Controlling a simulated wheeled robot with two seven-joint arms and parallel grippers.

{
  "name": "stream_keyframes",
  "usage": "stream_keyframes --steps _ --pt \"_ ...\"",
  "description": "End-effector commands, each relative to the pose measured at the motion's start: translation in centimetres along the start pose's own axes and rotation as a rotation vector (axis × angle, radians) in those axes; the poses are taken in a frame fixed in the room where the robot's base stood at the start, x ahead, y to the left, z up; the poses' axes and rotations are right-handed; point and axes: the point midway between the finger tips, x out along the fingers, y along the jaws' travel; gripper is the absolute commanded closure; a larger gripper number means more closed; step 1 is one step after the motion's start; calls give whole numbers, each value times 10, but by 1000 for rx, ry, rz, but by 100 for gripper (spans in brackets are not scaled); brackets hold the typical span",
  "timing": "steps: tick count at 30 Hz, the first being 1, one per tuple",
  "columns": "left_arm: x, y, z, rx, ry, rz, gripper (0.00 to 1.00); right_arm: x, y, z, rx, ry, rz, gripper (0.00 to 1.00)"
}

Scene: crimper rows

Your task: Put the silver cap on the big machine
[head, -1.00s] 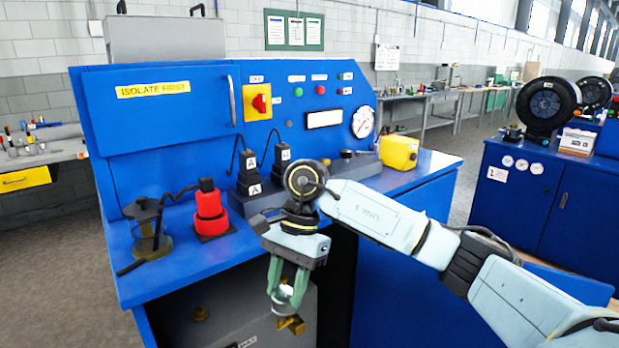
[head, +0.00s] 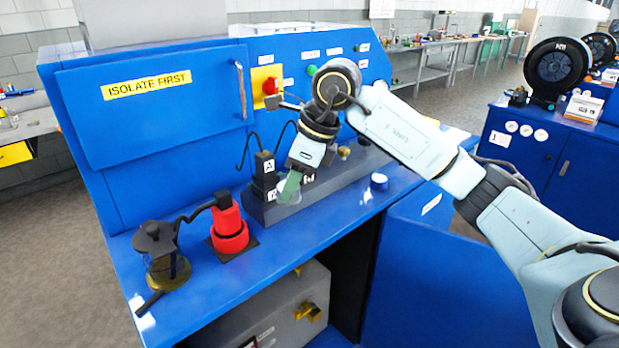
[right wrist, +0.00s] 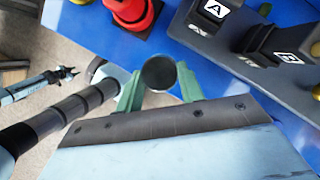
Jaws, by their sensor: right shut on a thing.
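The big machine is most likely the blue console (head: 150,120) with the "ISOLATE FIRST" panel; it fills the left and middle of the head view. My right gripper (head: 288,188) is over its worktop, in front of the dark grey block with the A-marked black unit (head: 264,172). It is shut on the silver cap, a small round cup with a dark inside in the right wrist view (right wrist: 159,73), between the green fingers. In the head view the cap is pale and hard to make out. Whether it touches anything below, I cannot tell.
A red stepped device (head: 229,232) and a dark lantern-like device (head: 160,256) stand on the worktop's left. A small blue round piece (head: 379,182) lies right of the block. A grey box (head: 275,315) with a brass fitting sits below. The front strip of worktop is clear.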

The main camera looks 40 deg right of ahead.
Motion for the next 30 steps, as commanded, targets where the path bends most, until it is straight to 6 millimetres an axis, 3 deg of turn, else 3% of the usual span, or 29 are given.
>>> stream_keyframes --steps 9,21,30 --pt "0 0 1 0 -2 0 64 47 1 -21 0 4 4 83" --pt "-2 0 0 0 -1 0 64 87 1 -37 -1 3 4 83" --pt "-2 0 0 0 -1 0 64 92 0 -39 -2 1 1 83"
